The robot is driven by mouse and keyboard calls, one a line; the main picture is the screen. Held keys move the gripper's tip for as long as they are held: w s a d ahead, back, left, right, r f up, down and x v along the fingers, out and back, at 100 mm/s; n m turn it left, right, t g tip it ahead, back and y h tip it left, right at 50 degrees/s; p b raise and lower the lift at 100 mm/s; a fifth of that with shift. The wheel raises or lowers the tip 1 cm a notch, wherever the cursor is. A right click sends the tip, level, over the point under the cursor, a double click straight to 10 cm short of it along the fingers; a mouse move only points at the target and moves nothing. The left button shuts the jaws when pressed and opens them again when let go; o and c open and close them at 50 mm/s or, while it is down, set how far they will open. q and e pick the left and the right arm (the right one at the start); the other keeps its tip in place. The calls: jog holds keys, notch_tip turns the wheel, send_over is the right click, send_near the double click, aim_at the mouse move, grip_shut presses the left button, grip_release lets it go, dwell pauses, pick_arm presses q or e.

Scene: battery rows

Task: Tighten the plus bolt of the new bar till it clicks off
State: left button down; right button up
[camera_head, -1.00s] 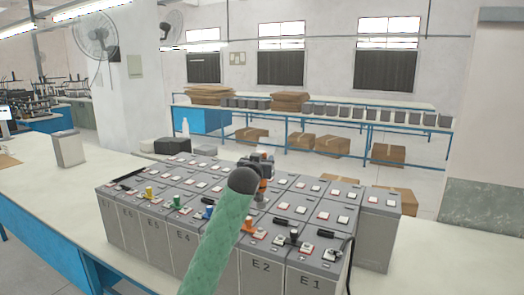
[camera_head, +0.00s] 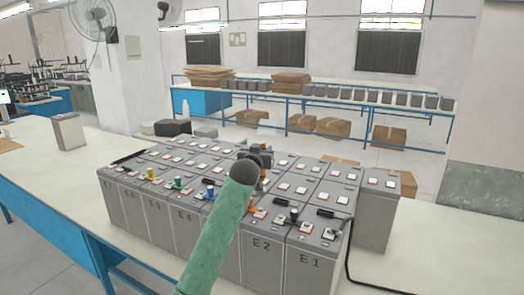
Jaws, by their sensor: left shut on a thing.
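My left arm, in a green sleeve, rises from the bottom centre of the head view. Its dark left gripper (camera_head: 257,155) is over the middle of the battery block. It is shut on an orange-and-dark tool (camera_head: 262,178), whose lower end is partly hidden behind the wrist. The grey batteries (camera_head: 272,268) stand in rows on the bench, the front ones marked E1, E2, E4 and on. Short black bars (camera_head: 325,212) lie across some terminals. I cannot tell which bar is new or see its plus bolt clearly. My right gripper is not in view.
Yellow (camera_head: 151,173), green (camera_head: 177,183) and blue (camera_head: 209,192) caps stand on the front row. A black cable (camera_head: 348,262) hangs at the right end. The pale bench (camera_head: 455,255) is clear on the right. A grey box (camera_head: 69,131) stands far left.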

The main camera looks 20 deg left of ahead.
pick_arm(q)
notch_tip(320, 180, down, 5)
jog(key=shift+f+b, duration=0.1)
jog(key=shift+b, duration=1.1)
jog(key=shift+f, duration=0.15)
dwell(0.5)
jog(key=shift+f, duration=0.35)
dwell(0.4)
jog(key=shift+f+b, duration=0.25)
jog(key=shift+b, duration=0.1)
